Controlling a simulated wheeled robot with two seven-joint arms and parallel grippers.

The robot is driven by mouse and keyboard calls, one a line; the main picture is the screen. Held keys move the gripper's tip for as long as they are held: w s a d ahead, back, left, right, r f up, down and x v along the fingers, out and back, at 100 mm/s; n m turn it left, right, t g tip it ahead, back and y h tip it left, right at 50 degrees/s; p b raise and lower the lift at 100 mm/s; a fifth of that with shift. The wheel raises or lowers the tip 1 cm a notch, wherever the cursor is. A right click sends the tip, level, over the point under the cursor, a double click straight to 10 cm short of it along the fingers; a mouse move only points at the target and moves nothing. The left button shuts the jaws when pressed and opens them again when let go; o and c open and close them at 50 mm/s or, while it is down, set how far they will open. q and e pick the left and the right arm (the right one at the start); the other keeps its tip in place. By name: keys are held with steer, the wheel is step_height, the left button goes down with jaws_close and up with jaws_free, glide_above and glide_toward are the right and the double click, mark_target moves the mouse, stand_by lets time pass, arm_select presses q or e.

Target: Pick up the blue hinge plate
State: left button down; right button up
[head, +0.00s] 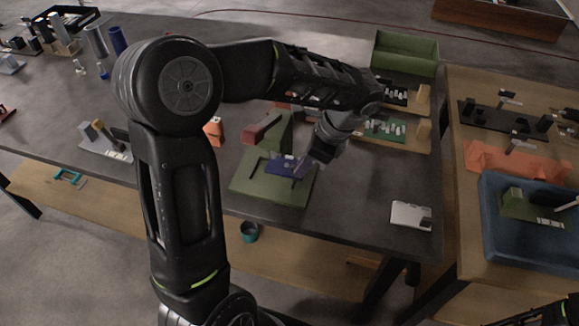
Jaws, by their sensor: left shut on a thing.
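The blue hinge plate (287,166) is a small dark blue piece over the front part of a green fixture (257,190) on the grey table. My left gripper (312,160) reaches down from the right and is shut on the plate's right end. The fingertips are small and dark. I cannot tell whether the plate touches the fixture or is slightly above it. The fixture has an upright green block with a red bar (261,129) behind the plate.
A white box-like piece (410,215) lies on the table to the right. Trays with small parts (383,131) and a green bin (405,55) stand behind the gripper. A blue tray (515,245) is at far right. The table's front edge is close to the fixture.

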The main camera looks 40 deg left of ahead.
arm_select(q)
steer(key=d, duration=0.1)
steer(key=w+d, duration=0.1)
steer(key=d, duration=0.2)
steer(key=shift+w+d+f+b, duration=0.15)
steer(key=shift+w+d+b, duration=0.2)
steer(key=w+d, duration=0.1)
steer(key=d, duration=0.1)
steer(key=w+d+p, duration=0.1)
steer(key=d, duration=0.2)
steer(key=d+p, duration=0.1)
steer(key=d, duration=0.2)
steer(key=shift+w+d+r, duration=0.15)
steer(key=shift+w+r, duration=0.1)
steer(key=shift+w, duration=0.15)
steer(key=shift+w+d+f, duration=0.1)
steer(key=shift+w+d, duration=0.05)
steer(key=shift+d, duration=0.2)
